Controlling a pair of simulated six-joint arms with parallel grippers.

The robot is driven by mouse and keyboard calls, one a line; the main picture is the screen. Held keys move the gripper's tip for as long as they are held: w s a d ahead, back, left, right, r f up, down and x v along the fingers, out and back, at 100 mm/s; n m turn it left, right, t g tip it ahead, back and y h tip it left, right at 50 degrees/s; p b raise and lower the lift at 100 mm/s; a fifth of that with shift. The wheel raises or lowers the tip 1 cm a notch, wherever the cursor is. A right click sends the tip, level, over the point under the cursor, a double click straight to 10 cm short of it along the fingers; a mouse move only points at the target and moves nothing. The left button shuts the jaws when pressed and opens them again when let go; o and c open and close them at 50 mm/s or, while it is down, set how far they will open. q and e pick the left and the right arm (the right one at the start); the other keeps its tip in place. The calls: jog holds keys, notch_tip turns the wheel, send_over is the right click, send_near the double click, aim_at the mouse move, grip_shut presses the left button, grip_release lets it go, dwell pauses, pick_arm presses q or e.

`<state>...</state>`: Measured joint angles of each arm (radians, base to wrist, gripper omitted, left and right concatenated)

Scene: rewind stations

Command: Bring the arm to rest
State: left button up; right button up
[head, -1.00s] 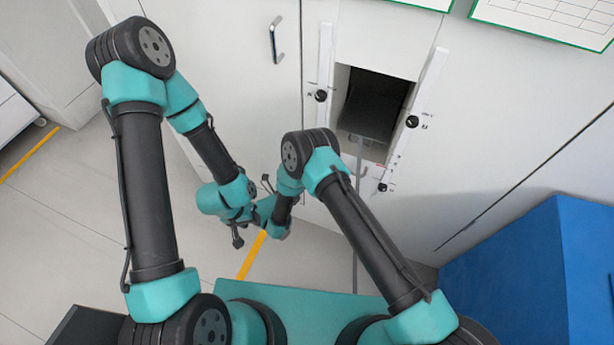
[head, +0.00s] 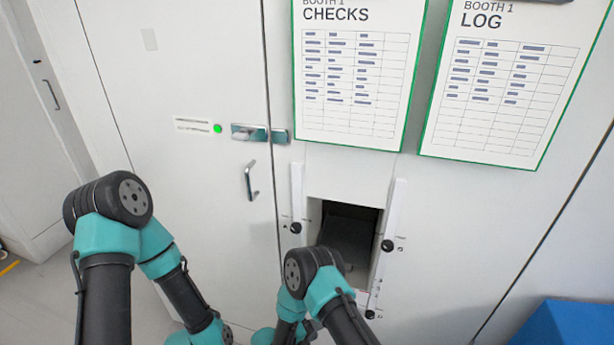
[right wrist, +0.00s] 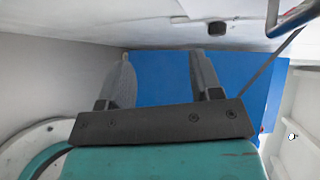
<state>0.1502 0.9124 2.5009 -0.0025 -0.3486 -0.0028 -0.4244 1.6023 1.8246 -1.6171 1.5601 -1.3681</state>
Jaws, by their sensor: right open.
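My right gripper (right wrist: 163,65) shows in the right wrist view. Its two fingers stand apart with nothing between them, and a blue surface lies beyond. In the head view my two teal and black arms are bent in front of a white wall, and their lower parts run out at the bottom edge. My left gripper is not in view.
The white wall has a dark square opening (head: 350,231) with small black knobs (head: 388,245) beside it. A door handle (head: 251,181) and a green light (head: 218,128) are to its left. CHECKS (head: 352,75) and LOG (head: 505,80) sheets hang above. A blue box (head: 565,325) stands at lower right.

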jog(key=s+d+f+m+g+y, duration=0.2)
jog(key=s+d+m+g+y, duration=0.7)
jog(key=s+d+m+g, duration=0.7)
jog(key=s+d+r+m+t+y, duration=0.3)
jog(key=d+r+m+t+y, duration=0.15)
jog(key=m, duration=0.95)
jog(key=s+d+r+m+t+y, duration=0.25)
jog(key=m+t, duration=0.25)
jog(key=m, duration=0.9)
jog(key=w+a+r+n, duration=0.1)
jog(key=w+a+r, duration=0.1)
jog(key=w+r, duration=0.2)
jog(key=shift+w+a+t, duration=0.2)
jog(key=shift+a+t, duration=0.15)
jog(key=shift+r, duration=0.1)
